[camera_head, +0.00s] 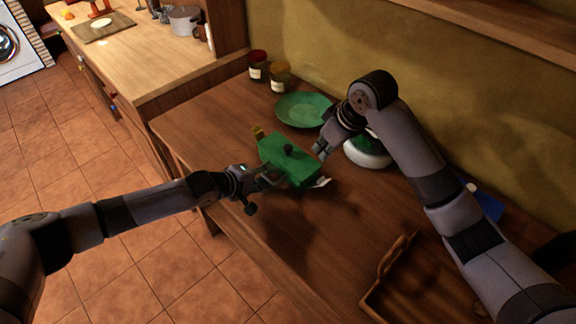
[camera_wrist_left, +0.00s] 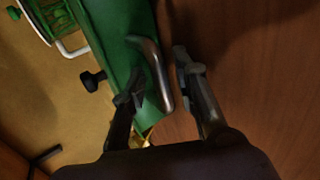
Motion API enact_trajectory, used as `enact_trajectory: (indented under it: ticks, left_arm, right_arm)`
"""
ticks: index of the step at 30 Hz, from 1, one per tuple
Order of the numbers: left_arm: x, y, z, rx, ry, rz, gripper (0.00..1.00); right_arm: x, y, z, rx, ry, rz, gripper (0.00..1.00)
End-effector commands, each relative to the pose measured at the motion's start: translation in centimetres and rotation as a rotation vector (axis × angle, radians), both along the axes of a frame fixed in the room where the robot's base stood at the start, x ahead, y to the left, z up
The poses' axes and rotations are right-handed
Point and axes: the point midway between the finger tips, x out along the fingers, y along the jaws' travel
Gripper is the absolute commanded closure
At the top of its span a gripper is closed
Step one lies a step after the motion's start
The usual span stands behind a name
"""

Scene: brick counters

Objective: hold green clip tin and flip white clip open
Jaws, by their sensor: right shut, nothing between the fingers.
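The green clip tin (camera_head: 291,160) is near the middle of the wooden counter, with a dark knob on its lid. Its white clip (camera_head: 321,183) sticks out at the near right end, and a yellow clip (camera_head: 257,132) is at the far left end. My left gripper (camera_head: 270,178) is at the tin's near side. In the left wrist view its fingers (camera_wrist_left: 158,75) lie either side of the tin's metal handle (camera_wrist_left: 158,80); whether they clamp it is unclear. A white clip (camera_wrist_left: 73,50) shows there too. My right gripper (camera_head: 321,150) is shut and empty, just right of the tin.
A green plate (camera_head: 303,109) and two jars (camera_head: 279,76) stand behind the tin by the wall. A white round item (camera_head: 367,155) is partly behind my right arm. A wooden tray (camera_head: 388,262) lies at the front right. The counter's left part is clear.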

Motion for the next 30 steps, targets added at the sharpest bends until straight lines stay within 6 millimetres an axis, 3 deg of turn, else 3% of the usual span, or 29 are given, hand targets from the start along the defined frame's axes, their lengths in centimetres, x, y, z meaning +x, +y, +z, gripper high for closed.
enact_trajectory:
  ticks: [14, 30]
  left_arm:
    - [-0.7, 0.7, 0.1, 0.004, 0.007, 0.002, 0.66]
    - [-6.2, 6.5, 5.7, 0.003, 0.002, 0.001, 0.66]
  right_arm:
    - [0.0, 0.0, 0.0, 0.0, 0.0, 0.0, 1.0]
    - [0.0, 0.0, 0.0, 0.0, 0.0, 0.0, 1.0]
